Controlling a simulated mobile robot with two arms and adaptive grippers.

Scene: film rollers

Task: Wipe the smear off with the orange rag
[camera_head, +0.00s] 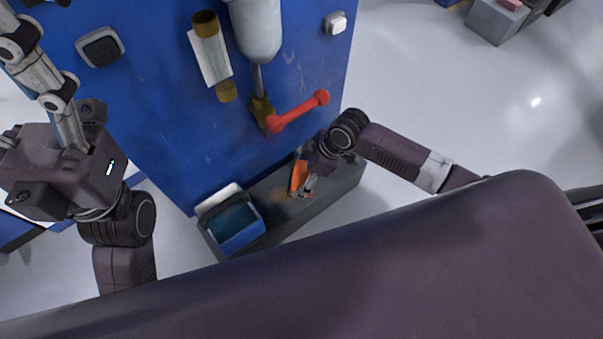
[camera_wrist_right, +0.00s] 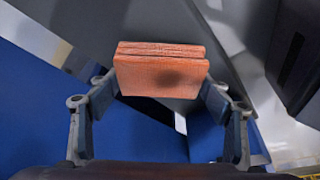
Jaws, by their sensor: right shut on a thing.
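The orange rag (camera_head: 298,175) is a small folded block in my right gripper (camera_head: 306,185), low over the grey bench top. In the right wrist view the rag (camera_wrist_right: 160,78) sits between the two fingertips, and the gripper is shut on it. A faint brownish smear (camera_head: 278,195) shows on the grey bench, just left of the rag. I cannot tell whether the rag touches the bench. My left gripper (camera_head: 45,85) is at the upper left, away from the bench; its fingertips are not clear, so its opening cannot be told.
The grey bench (camera_head: 343,183) stands against a blue panel (camera_head: 170,130). An open blue-and-white box (camera_head: 231,222) is at its left end.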

